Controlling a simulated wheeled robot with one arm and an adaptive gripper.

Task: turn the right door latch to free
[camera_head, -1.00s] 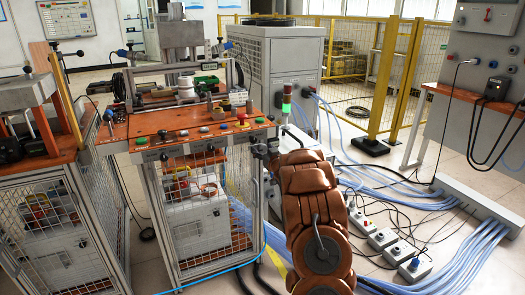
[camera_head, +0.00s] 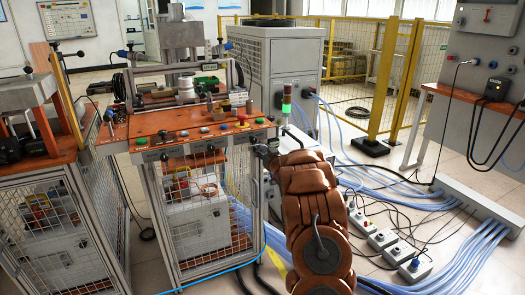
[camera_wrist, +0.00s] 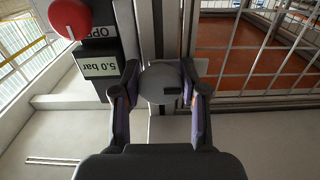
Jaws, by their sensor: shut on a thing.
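The door latch (camera_wrist: 158,84) is a round grey disc with a small dark bar on its right part, set on the grey cabinet frame in the wrist view. My gripper (camera_wrist: 162,92) has one finger on each side of the disc and is shut on it. In the head view my gripper (camera_head: 266,150) is at the right front corner of the mesh-doored cabinet (camera_head: 205,215), just under the orange top. The latch is hidden there by my gripper and arm.
In the wrist view a red knob (camera_wrist: 70,17) and a "5.0 bar" display (camera_wrist: 101,67) are close to the left finger. Wire mesh (camera_wrist: 262,60) lies to the right. In the head view, blue hoses (camera_head: 400,195) and several small boxes (camera_head: 382,240) are on the floor right of my arm.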

